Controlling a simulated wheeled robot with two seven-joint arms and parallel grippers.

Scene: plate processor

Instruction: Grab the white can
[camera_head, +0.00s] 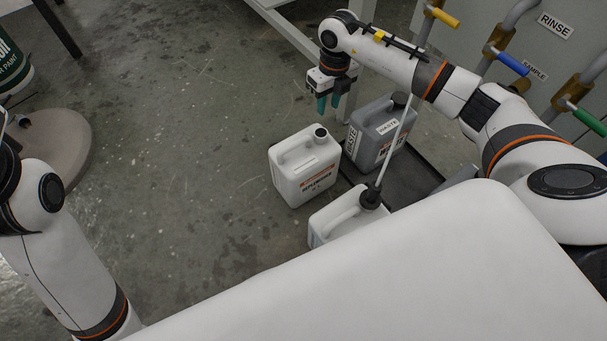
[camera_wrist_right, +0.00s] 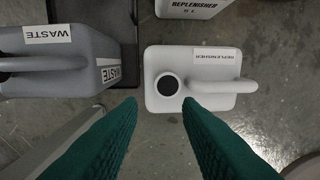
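A white can (camera_head: 286,172) with a dark cap, a moulded handle and a printed label stands upright on the floor in the head view. In the right wrist view the can (camera_wrist_right: 205,98) lies below my fingers, and its label reads REPLENISHER. My right gripper (camera_head: 329,104) hangs fingers down above and just beyond the can. In the wrist view my right gripper (camera_wrist_right: 158,104) has its two teal fingers apart with nothing between them, their tips near the can's cap and edge. My left arm shows at the left, but its gripper is not in view.
A grey WASTE can (camera_head: 370,153) stands right beside the white can on a black tray (camera_head: 415,176). A second white can (camera_head: 324,229) with a tube in its top stands nearer, partly hidden by my body. The floor left of the cans is clear.

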